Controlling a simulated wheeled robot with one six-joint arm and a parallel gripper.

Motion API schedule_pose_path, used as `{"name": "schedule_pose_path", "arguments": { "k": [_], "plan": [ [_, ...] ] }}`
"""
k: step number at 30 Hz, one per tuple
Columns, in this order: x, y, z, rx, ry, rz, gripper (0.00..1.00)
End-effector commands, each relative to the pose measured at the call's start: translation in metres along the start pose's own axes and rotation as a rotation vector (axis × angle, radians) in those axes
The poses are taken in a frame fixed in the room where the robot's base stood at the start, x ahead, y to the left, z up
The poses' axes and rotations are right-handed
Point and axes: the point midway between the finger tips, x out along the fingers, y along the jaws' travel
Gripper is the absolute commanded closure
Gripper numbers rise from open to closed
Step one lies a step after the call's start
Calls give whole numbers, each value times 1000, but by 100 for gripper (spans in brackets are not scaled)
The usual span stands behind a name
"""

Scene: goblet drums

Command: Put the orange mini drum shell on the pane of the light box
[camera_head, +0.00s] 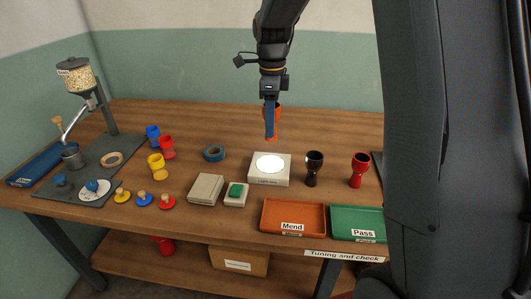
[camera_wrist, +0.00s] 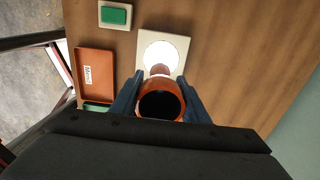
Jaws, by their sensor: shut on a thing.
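The orange mini drum shell (camera_wrist: 161,100) is between the fingers of my gripper (camera_wrist: 158,98), which is shut on it. In the wrist view its dark open mouth faces the camera. In the head view the orange shell (camera_head: 272,136) shows partly behind my gripper (camera_head: 270,120), above the table and behind the light box. The light box (camera_head: 255,179) is a pale block with a bright round pane (camera_head: 270,164). In the wrist view the lit pane (camera_wrist: 161,53) lies just beyond the shell, which covers its near edge.
A black goblet drum (camera_head: 313,167) and a red one (camera_head: 360,169) stand right of the light box. Blue tape (camera_head: 214,153) lies to its left. An orange Mend tray (camera_head: 292,217) and a green Pass tray (camera_head: 357,223) lie in front. The table behind the light box is mostly clear.

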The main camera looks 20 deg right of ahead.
Motion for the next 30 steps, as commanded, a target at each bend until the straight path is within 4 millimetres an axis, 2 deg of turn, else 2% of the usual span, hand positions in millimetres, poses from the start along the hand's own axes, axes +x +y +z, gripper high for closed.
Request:
{"name": "schedule_pose_path", "arguments": {
  "k": [2,9,17,23,30],
  "plan": [
    [6,1,0,0,1,3,81],
    [47,2,-1,0,2,5,81],
    [68,1,0,0,1,2,81],
    [95,1,0,0,1,3,81],
    [100,1,0,0,0,0,81]
  ]
}}
